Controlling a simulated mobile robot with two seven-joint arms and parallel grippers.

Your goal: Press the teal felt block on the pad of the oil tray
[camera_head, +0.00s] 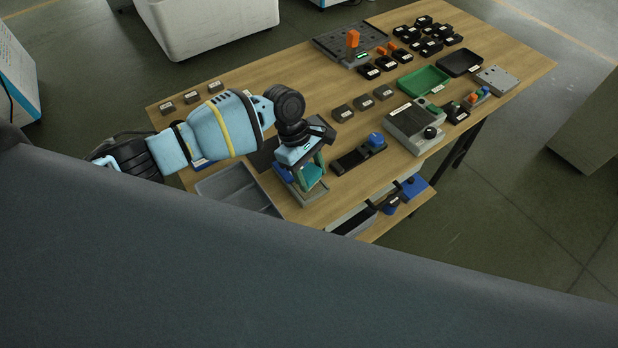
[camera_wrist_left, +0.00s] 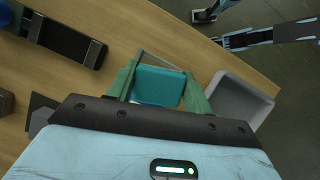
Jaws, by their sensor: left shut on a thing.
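My left gripper (camera_head: 313,177) is shut on the teal felt block (camera_head: 311,174), which sits between its two green fingers. In the left wrist view the block (camera_wrist_left: 158,86) fills the gap between the fingers. Directly under it on the wooden table is a small grey tray (camera_head: 314,196), likely the oil tray; its thin grey rim (camera_wrist_left: 160,62) shows beyond the block. The block and fingers hide most of the tray's inside, including any pad. I cannot tell whether the block touches it.
A larger grey bin (camera_head: 213,182) stands close to the left of the small tray. A black holder with a blue knob (camera_head: 375,140) lies to the right. Small labelled dark blocks, a green tray (camera_head: 424,80) and a grey device (camera_head: 411,124) stand farther right.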

